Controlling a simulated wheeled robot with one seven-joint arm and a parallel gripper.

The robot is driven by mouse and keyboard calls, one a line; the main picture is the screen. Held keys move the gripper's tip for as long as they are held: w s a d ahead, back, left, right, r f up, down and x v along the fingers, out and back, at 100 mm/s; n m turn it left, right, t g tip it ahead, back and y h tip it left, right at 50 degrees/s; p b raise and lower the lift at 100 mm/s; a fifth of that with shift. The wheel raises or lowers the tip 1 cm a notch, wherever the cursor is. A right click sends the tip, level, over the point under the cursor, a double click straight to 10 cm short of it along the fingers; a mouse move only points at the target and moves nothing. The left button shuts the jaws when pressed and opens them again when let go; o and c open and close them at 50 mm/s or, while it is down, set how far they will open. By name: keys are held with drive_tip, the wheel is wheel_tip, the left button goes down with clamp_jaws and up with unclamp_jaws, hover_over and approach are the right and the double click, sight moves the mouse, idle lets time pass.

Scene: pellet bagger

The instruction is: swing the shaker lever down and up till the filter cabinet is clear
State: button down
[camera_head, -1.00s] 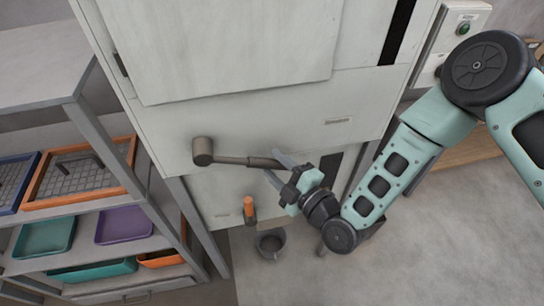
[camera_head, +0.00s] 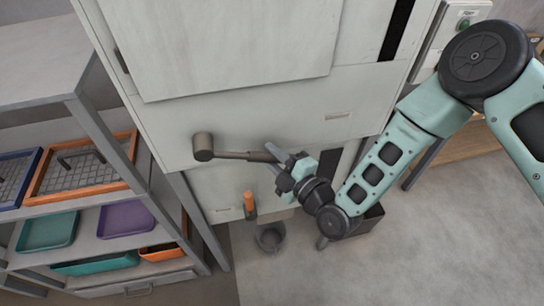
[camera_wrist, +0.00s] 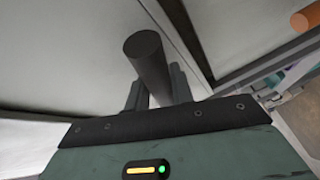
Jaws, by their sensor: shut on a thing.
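The shaker lever (camera_head: 235,154) is a dark brown-grey bar on a round hub (camera_head: 203,147) at the front of the pale filter cabinet (camera_head: 270,115). It points right from the hub, close to level, dipping slightly. My gripper (camera_head: 279,161) is shut on the lever's outer end. In the wrist view the lever's round dark bar (camera_wrist: 150,62) runs down between my two fingers (camera_wrist: 155,97), which partly hide its lower part.
An orange-handled part (camera_head: 249,202) and a dark round pot (camera_head: 270,238) are below the lever. A grey shelf rack with an orange-rimmed tray (camera_head: 125,165), a purple tray (camera_head: 125,221) and teal trays stands at left. Open floor (camera_head: 440,220) lies at right.

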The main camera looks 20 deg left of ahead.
drive_tip(key=r+n, duration=0.1)
drive_tip(key=r, duration=0.1)
drive_tip(key=r+n+h+p, duration=0.1)
drive_tip(key=r, duration=0.1)
drive_tip(key=r+n+h, duration=0.1)
drive_tip(key=r, duration=0.1)
drive_tip(key=shift+w+d+r+n+g+p, duration=0.25)
drive_tip(key=shift+d+r+n+g+p, duration=0.05)
drive_tip(key=shift+d+r+n+p, duration=0.1)
drive_tip(key=shift+s+a+r+n+h, duration=0.1)
drive_tip(key=shift+r+n+h, duration=0.25)
drive_tip(key=shift+r, duration=0.4)
drive_tip(key=shift+a+r+n+h, duration=0.1)
drive_tip(key=shift+r+n+h, duration=0.15)
drive_tip(key=shift+r+n, duration=0.35)
drive_tip(key=shift+r, duration=0.1)
drive_tip(key=c, duration=1.2)
unclamp_jaws()
